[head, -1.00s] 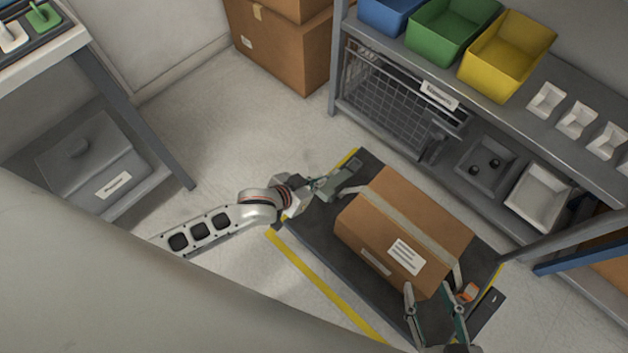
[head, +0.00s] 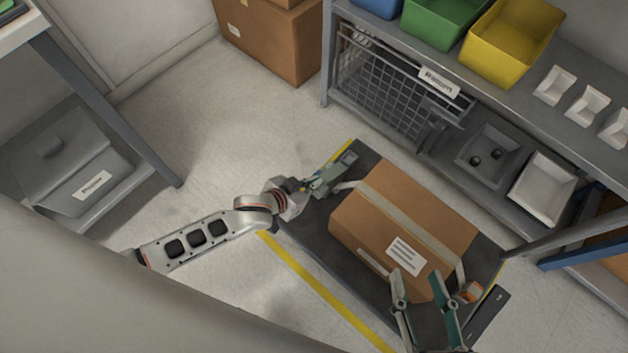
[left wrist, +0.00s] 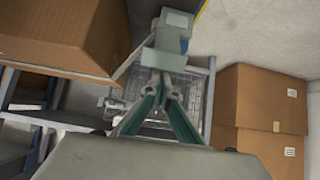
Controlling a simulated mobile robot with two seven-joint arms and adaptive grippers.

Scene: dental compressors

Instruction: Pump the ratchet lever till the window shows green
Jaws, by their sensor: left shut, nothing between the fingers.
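The grey-green ratchet (head: 338,172) is at the left end of a pale strap (head: 410,212) that runs over a cardboard box (head: 400,235). It also shows in the left wrist view (left wrist: 172,38), just beyond my fingertips. My right gripper (head: 423,280) is open at the box's front right corner.
The box sits on a dark platform (head: 315,240) with yellow edge lines. An orange piece (head: 468,292) is beside my right gripper. A shelf with bins (head: 510,40) stands behind right. A lidded grey bin (head: 75,165) stands left. Floor left of the platform is clear.

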